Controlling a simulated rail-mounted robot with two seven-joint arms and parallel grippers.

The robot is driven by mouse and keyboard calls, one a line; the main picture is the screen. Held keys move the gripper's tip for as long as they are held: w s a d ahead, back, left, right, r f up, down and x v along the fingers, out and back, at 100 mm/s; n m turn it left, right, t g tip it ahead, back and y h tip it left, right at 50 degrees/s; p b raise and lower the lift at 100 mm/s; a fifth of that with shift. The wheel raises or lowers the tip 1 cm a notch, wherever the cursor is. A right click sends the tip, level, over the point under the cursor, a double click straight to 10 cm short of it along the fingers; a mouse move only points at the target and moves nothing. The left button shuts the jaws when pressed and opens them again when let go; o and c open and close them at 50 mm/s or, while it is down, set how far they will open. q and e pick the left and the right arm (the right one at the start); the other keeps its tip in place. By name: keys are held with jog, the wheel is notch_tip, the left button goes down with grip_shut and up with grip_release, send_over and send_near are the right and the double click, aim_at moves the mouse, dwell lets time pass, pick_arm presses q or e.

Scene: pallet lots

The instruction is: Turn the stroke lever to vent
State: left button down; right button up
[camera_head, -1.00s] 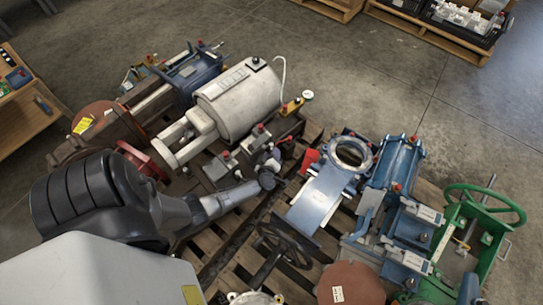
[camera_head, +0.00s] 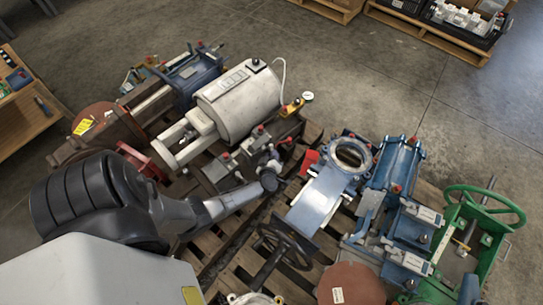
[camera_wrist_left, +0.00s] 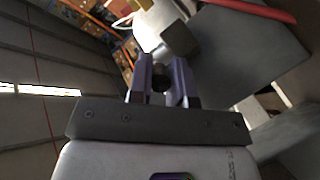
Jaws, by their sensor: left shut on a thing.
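My left gripper (camera_head: 274,160) reaches in from the left over the valve assemblies on the pallet, beside the red-knobbed block near the grey-white cylinder. In the left wrist view its two fingers (camera_wrist_left: 161,80) are closed around a small dark round part, which I take to be the stroke lever (camera_wrist_left: 159,83). Most of the lever is hidden by the fingers, so its angle and any vent mark cannot be read. A dark square-ended piece (camera_wrist_left: 180,40) shows just past the fingertips. My right gripper is not in view.
The grey-white cylinder (camera_head: 238,103) stands behind the gripper. A blue gate valve (camera_head: 313,203) with a dark handwheel (camera_head: 287,245) lies to its right. A green handwheel (camera_head: 485,200) is at far right.

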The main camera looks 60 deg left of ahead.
pick_arm(q)
jog(key=shift+w+d+n+g+y, duration=0.2)
jog(key=shift+w+n+g+y, duration=0.15)
jog(key=shift+n+g+y, duration=0.25)
jog(key=shift+w+f+n+g+y+b, duration=0.1)
jog(key=shift+w+n+g+y+b, duration=0.35)
jog(key=shift+n+g, duration=0.7)
jog(key=shift+w+r+n+g+y+b, duration=0.15)
jog(key=shift+w+n+g+b, duration=0.25)
jog(key=shift+n+g+b, duration=0.65)
jog(key=shift+w+f+n+g+y+b, duration=0.15)
jog(key=shift+w+n+g+y, duration=0.3)
jog(key=shift+n+g, duration=0.75)
jog(key=shift+g, duration=0.5)
jog(key=c, duration=1.1)
grip_release()
jog(key=shift+o, duration=0.2)
